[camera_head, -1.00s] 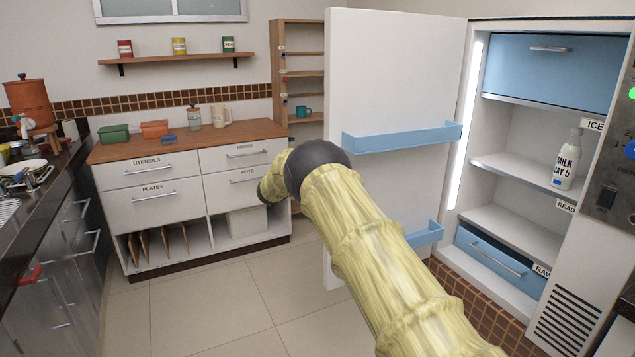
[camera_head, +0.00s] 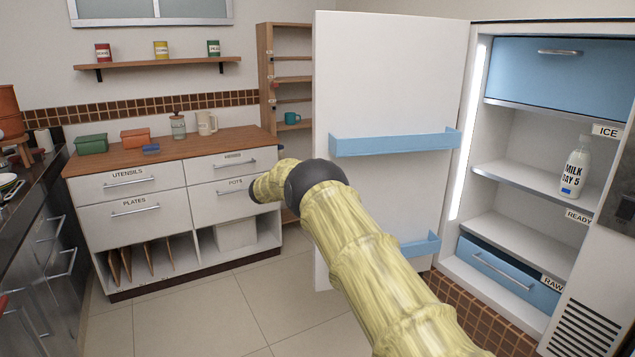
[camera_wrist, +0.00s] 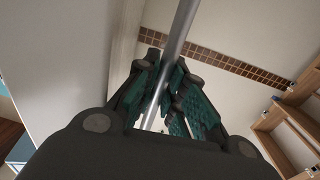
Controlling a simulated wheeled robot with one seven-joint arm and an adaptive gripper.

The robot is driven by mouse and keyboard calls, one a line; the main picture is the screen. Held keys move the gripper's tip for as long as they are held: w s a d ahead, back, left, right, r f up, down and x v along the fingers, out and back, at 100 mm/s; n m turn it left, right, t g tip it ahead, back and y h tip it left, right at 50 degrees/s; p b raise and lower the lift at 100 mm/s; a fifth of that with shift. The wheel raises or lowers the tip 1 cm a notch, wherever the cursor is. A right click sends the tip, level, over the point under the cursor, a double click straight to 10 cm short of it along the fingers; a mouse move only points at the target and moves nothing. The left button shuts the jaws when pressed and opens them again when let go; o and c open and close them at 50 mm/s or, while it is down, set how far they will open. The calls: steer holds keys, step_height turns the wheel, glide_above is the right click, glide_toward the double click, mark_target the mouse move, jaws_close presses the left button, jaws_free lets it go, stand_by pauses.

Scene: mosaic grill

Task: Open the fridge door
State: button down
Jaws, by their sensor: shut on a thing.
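The fridge door (camera_head: 385,80) stands wide open in the head view, its inner side with blue shelves facing me. The fridge interior (camera_head: 500,190) is exposed to the right of it. In the wrist view my gripper (camera_wrist: 165,92) is shut on the fridge door's metal handle (camera_wrist: 181,35), a grey bar passing between its green-padded fingers. The white door surface (camera_wrist: 70,50) fills the left of that view. In the head view my gripper is hidden; only my yellow arm shows in front of the door.
A white drawer cabinet (camera_head: 150,190) with a wooden top stands at the left, a wooden shelf rack (camera_head: 266,80) behind the door. A milk bottle (camera_head: 574,170) stands on a fridge shelf. Floor (camera_head: 215,315) in front of the cabinet is clear.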

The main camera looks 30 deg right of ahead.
steer(key=shift+d, duration=0.35)
steer(key=c, duration=1.5)
jaws_free()
steer(key=shift+s, duration=0.1)
steer(key=shift+w+a, duration=0.2)
steer(key=shift+a, duration=0.15)
steer(key=a, duration=1.2)
steer(key=shift+w, duration=0.35)
